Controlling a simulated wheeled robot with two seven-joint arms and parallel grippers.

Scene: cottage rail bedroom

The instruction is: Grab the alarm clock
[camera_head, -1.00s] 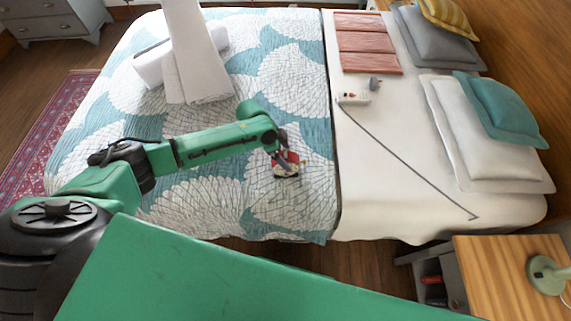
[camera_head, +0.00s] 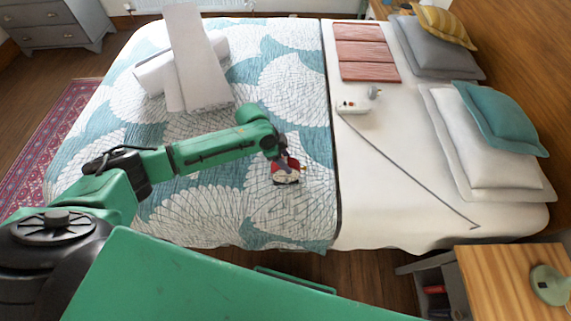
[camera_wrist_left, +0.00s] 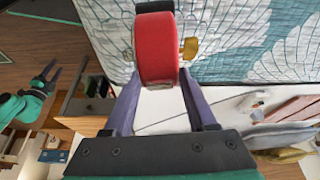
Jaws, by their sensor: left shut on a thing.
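The alarm clock (camera_head: 288,174) is a small red and white thing on or just above the patterned quilt in the head view; I cannot tell whether it touches the quilt. In the left wrist view its red rounded body (camera_wrist_left: 156,48) is between the purple fingers, with gold parts at its sides. My left gripper (camera_head: 283,158) is shut on it; the fingers also show in the wrist view (camera_wrist_left: 160,95). My right gripper (camera_wrist_left: 50,75) shows small at the left of the wrist view, empty, its fingers seemingly apart.
The bed's quilt (camera_head: 245,205) is clear around the clock. A white power strip (camera_head: 352,106) with a dark cord lies on the white sheet to the right. Pillows (camera_head: 485,145) lie farther right. A wooden nightstand (camera_head: 505,275) with a green lamp (camera_head: 549,285) stands at the lower right.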

